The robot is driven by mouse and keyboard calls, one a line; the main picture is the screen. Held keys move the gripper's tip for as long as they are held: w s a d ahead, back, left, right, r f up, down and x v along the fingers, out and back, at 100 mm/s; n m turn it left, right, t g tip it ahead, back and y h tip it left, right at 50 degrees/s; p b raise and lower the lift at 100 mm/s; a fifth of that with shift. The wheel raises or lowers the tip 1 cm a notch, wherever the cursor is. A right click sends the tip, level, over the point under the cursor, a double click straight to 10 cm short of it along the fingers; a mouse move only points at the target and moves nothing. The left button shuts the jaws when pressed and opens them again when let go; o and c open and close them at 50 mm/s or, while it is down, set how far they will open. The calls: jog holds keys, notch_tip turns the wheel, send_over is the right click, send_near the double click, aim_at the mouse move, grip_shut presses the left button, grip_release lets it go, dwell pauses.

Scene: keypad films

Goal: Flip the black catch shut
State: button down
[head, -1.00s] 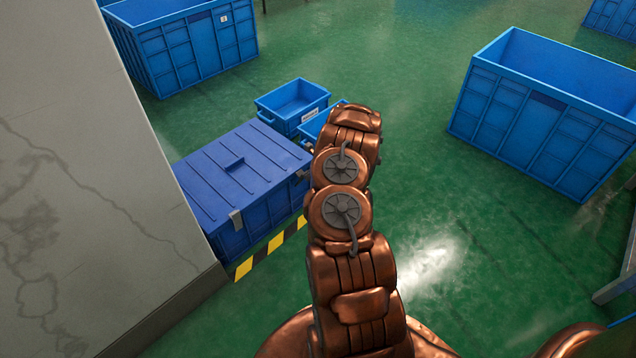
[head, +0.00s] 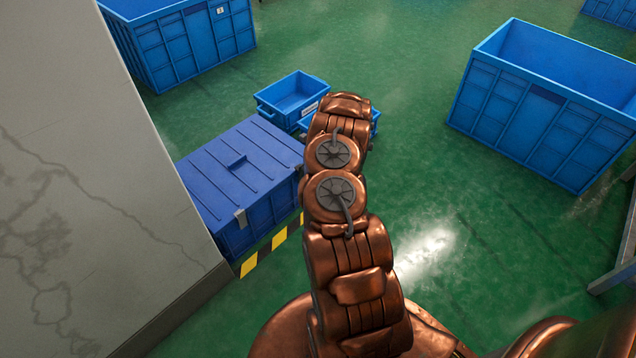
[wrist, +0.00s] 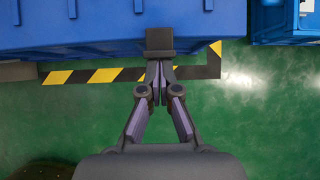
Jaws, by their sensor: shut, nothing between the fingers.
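The blue lidded chest (head: 265,158) stands beside the wall in the head view, and its side fills the top of the wrist view (wrist: 90,27). The dark catch (wrist: 159,41) sits at the chest's edge, top centre in the wrist view. A grey catch (head: 240,217) shows on the chest's near side in the head view. My gripper (wrist: 157,84) is shut and empty, its fingertips just below the dark catch in the picture. I cannot tell whether they touch it. In the head view my arm hides the gripper.
A yellow-black floor strip (head: 263,256) runs along the chest. Small blue crates (head: 293,99) stand behind it. The pale wall (head: 100,190) is close on the left. A large blue bin (head: 540,115) stands right, with open green floor (head: 420,180) between.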

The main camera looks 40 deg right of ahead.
jog(key=shift+r, duration=0.15)
jog(key=shift+r+p, duration=0.35)
jog(key=shift+r, duration=0.35)
jog(key=shift+s+f, duration=0.1)
jog(key=shift+s, duration=0.05)
jog(key=s+v, duration=0.1)
jog(key=v, duration=1)
jog(key=shift+p, duration=0.3)
